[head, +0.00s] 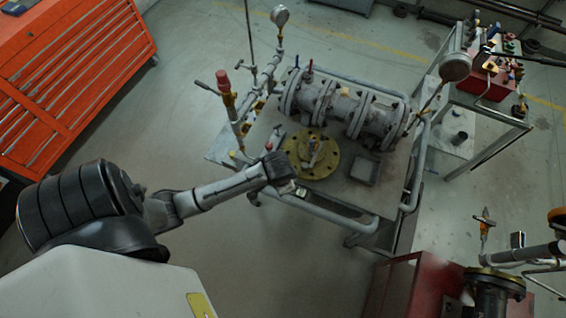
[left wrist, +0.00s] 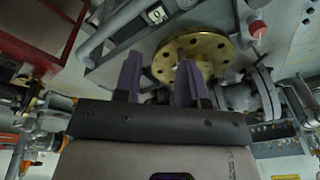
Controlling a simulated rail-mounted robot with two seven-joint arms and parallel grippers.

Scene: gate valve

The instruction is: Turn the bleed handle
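I cannot tell for certain which part is the bleed handle. A yellow round flange (head: 325,166) with a short grey stem (head: 312,150) on it lies on the bench, and the flange also shows in the left wrist view (left wrist: 214,48). Small red and blue handles (head: 309,67) stand on the grey valve body (head: 340,105) behind it. A red-capped fitting (head: 224,82) stands at the bench's left. My left gripper (head: 297,189) is at the bench's front edge, close to the flange. In the left wrist view its two fingers (left wrist: 158,78) are apart with nothing between them. My right gripper is not in view.
Gauges (head: 455,67) rise at the right and back (head: 280,16). Pipe rails (head: 325,210) run along the bench front. An orange tool cabinet (head: 70,75) stands at the left. A red box (head: 490,77) sits on a side stand.

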